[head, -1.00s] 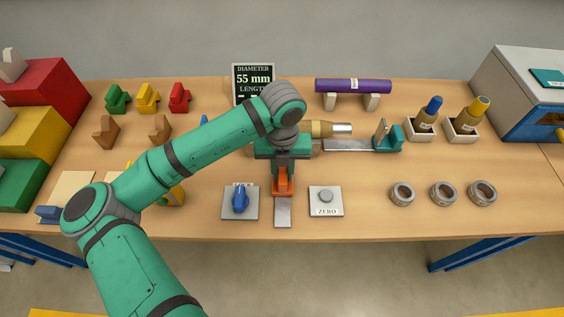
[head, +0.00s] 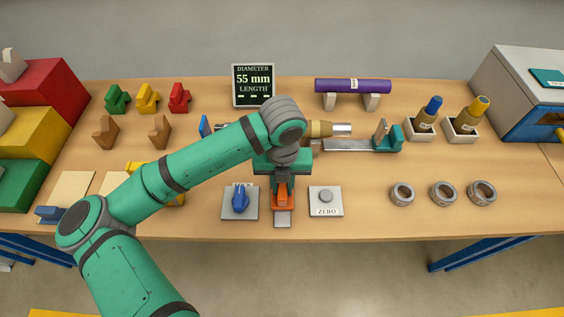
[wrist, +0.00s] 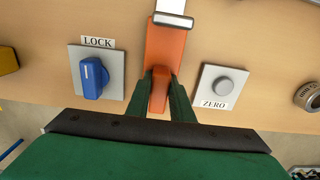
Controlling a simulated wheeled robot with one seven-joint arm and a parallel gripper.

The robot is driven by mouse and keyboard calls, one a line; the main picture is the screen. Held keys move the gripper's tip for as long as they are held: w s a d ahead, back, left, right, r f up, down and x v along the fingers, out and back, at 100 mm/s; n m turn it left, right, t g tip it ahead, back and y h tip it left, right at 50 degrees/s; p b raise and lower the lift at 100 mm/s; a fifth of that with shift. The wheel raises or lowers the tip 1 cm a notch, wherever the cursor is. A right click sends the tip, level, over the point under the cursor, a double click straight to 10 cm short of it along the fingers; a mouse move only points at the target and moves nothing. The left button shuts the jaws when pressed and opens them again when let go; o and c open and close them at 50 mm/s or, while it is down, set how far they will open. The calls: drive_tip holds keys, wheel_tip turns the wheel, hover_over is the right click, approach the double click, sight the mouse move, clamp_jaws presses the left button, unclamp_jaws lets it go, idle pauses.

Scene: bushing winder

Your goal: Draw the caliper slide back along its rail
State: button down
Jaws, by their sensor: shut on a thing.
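The orange caliper slide (head: 284,198) sits on its grey rail (head: 283,219), near the front edge of the table. My gripper (wrist: 160,88) is shut on the slide's raised orange handle, with a finger on each side. In the head view my arm and wrist hide the rear of the rail. A grey block and white piece show beyond the slide in the wrist view. The blue lock knob (head: 240,199) is left of the rail. The display (head: 253,85) reads diameter 55 mm, with dashes for length.
The grey ZERO button (head: 326,197) stands close to the right of the rail. A tan bushing rod (head: 322,129) lies behind my wrist. Grey rings (head: 443,194) are at right. A purple roll (head: 353,86) rests on stands at the back.

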sight(282, 196)
drive_tip(key=shift+s, duration=1.5)
drive_tip(key=c, duration=1.5)
unclamp_jaws()
drive_tip(key=shift+r, duration=0.1)
wheel_tip(282, 196, up, 9)
drive_tip(key=shift+r, duration=0.8)
drive_tip(key=shift+s, duration=0.1)
